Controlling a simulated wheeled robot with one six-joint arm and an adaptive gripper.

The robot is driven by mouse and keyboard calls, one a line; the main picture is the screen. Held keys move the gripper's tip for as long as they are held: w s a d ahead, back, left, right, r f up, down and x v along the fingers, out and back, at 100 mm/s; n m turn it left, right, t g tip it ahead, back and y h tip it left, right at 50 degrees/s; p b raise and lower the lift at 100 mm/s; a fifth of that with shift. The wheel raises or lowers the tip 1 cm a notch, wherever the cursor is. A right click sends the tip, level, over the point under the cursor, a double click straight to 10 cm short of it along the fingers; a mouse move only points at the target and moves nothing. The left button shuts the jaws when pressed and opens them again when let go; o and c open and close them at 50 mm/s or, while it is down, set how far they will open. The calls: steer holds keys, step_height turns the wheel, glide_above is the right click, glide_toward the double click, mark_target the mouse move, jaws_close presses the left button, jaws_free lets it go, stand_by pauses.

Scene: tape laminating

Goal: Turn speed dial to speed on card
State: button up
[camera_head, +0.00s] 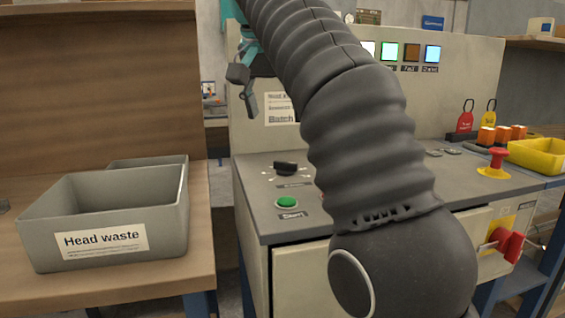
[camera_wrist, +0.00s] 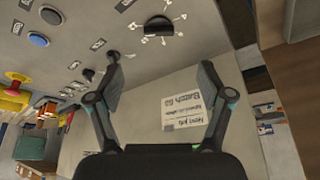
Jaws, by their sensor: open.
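The speed dial (camera_head: 285,168) is a black knob with white tick marks on the grey console top. It also shows in the wrist view (camera_wrist: 158,25), beyond my fingertips. Its exact setting is too small to read. A white card (camera_head: 281,108) with "Batch" on it is on the upright panel behind the dial. In the wrist view the card (camera_wrist: 185,112) appears upside down between my fingers, its speed not legible. My gripper (camera_head: 246,92) is open and empty, above and left of the dial, apart from it. In the wrist view my gripper's fingers (camera_wrist: 160,72) are spread wide.
A green Start button (camera_head: 286,202) sits in front of the dial. My arm hides the console's middle. A red-and-yellow emergency stop (camera_head: 496,162) and a yellow tray (camera_head: 540,155) are at right. A grey "Head waste" bin (camera_head: 160,215) stands on the left bench.

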mark_target(285, 162)
steer(key=b+x, duration=0.5)
steer(key=x, duration=0.6)
steer(key=shift+w+d+f, duration=0.15)
steer(key=shift+f, duration=0.1)
steer(key=shift+c, duration=0.2)
steer(key=c, duration=1.1)
